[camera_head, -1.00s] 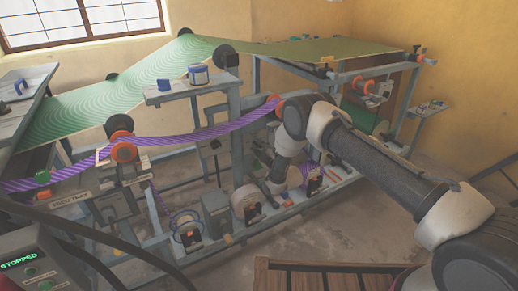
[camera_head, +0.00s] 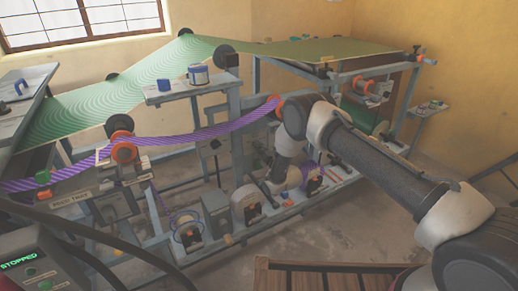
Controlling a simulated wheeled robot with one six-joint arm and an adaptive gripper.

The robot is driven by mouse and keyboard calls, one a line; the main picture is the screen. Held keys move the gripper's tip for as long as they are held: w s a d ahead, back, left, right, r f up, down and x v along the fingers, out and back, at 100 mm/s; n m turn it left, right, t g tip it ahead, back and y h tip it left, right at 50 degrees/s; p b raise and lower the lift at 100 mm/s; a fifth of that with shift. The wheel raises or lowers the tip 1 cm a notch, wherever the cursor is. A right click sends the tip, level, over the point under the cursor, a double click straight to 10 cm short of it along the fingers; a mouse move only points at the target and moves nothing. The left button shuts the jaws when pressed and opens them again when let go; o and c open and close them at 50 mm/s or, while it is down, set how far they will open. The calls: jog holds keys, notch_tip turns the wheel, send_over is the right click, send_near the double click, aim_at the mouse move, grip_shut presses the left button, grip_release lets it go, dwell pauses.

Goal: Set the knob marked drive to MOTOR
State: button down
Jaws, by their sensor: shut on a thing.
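My gripper (camera_head: 264,187) is small and dark in the view, low at the front of the press frame, beside a pale unit with a dark front (camera_head: 251,211). It is shut on what seems to be a knob there. My wrist and fingers cover most of that knob. No drive or MOTOR lettering is readable, so I cannot tell where the knob points.
The press frame (camera_head: 235,130) fills the middle, with a green patterned web (camera_head: 110,95) above and a purple striped band (camera_head: 200,134) across it. A control box (camera_head: 30,270) reading STOPPED stands at lower left. A slatted wooden thing (camera_head: 330,278) is at the bottom. Bare floor lies between.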

jog(key=m, duration=2.2)
jog(key=shift+w+d+f, duration=0.1)
jog(key=shift+d, duration=0.15)
jog(key=shift+m, duration=0.3)
jog(key=c, duration=1.5)
grip_release()
jog(key=v, duration=1.2)
